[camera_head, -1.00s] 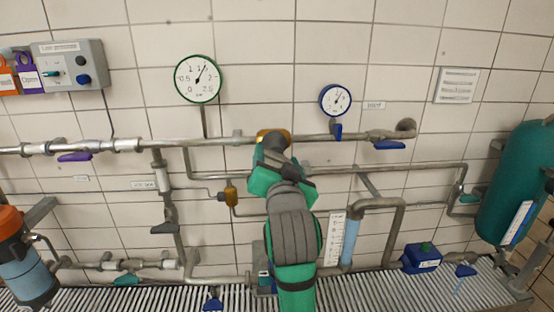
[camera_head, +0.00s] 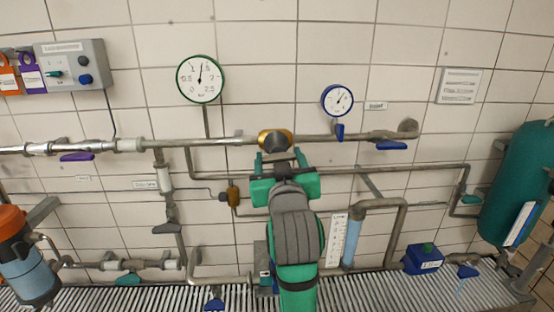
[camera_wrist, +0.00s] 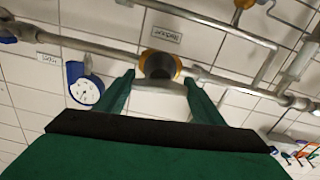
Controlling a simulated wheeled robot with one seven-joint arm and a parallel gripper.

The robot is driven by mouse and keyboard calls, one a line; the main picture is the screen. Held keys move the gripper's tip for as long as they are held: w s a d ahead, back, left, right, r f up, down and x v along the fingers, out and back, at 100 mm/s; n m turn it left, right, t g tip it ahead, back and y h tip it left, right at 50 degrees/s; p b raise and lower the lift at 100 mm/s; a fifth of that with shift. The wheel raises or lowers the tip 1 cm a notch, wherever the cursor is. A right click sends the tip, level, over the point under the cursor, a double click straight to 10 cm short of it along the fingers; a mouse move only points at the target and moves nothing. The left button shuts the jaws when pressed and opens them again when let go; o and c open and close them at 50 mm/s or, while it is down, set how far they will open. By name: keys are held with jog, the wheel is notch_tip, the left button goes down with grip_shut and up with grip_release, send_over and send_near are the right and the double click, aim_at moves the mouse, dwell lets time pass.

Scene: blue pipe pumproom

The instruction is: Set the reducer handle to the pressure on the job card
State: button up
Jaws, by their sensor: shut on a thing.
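The reducer (camera_head: 275,136), a brass-yellow body with a dark handle, sits on the upper pipe in the head view. In the wrist view the reducer (camera_wrist: 146,56) has its dark round handle (camera_wrist: 158,66) between my fingertips. My gripper (camera_head: 281,160) is shut on this handle, with a finger on either side (camera_wrist: 158,82). The green-rimmed gauge (camera_head: 201,79) at upper left has its needle almost straight up, slightly right, between the 1 and 1.5 marks. A white card (camera_head: 458,86) with lines of text hangs at upper right; its text is too small to read.
A blue-rimmed gauge (camera_head: 337,100) stands right of the reducer, above the pipe. A purple lever (camera_head: 77,157) and a blue lever (camera_head: 391,145) hang on the same pipe. A grey control box (camera_head: 72,65) is at upper left. A green tank (camera_head: 516,185) stands at right.

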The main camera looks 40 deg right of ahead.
jog(key=shift+a+r, duration=0.1)
jog(key=shift+r, duration=0.05)
dwell(0.3)
jog(key=o, duration=1.1)
jog(key=shift+c, duration=0.2)
jog(key=shift+w, duration=0.1)
